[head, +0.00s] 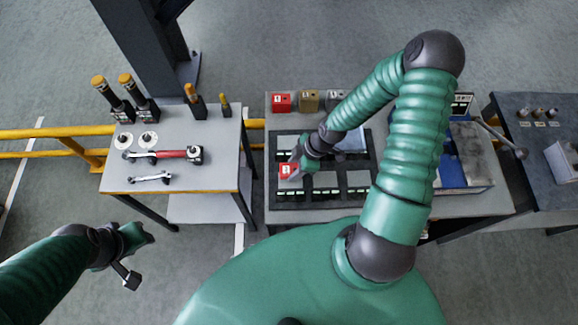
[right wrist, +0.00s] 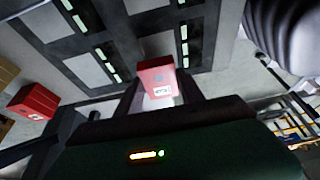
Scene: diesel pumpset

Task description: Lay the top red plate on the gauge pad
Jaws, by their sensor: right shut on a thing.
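A red plate with a white label (head: 288,170) is held in my right gripper (head: 295,160), over the left part of a dark tray (head: 276,205). In the right wrist view the red plate (right wrist: 155,77) sits between the two dark fingers, label towards the camera. I cannot tell whether it touches the tray below. Another red piece (head: 281,103) stands at the back left of the same table; it also shows in the right wrist view (right wrist: 33,101). I cannot tell which surface is the gauge pad. My left gripper (head: 136,255) hangs empty, left of the tables; its opening is unclear.
A gold piece (head: 308,101) and a grey piece (head: 335,100) stand beside the back red one. My right arm covers part of the tray. A blue item (head: 453,172) lies to the right. The left table (head: 205,132) holds wrenches, round discs and orange-topped tools.

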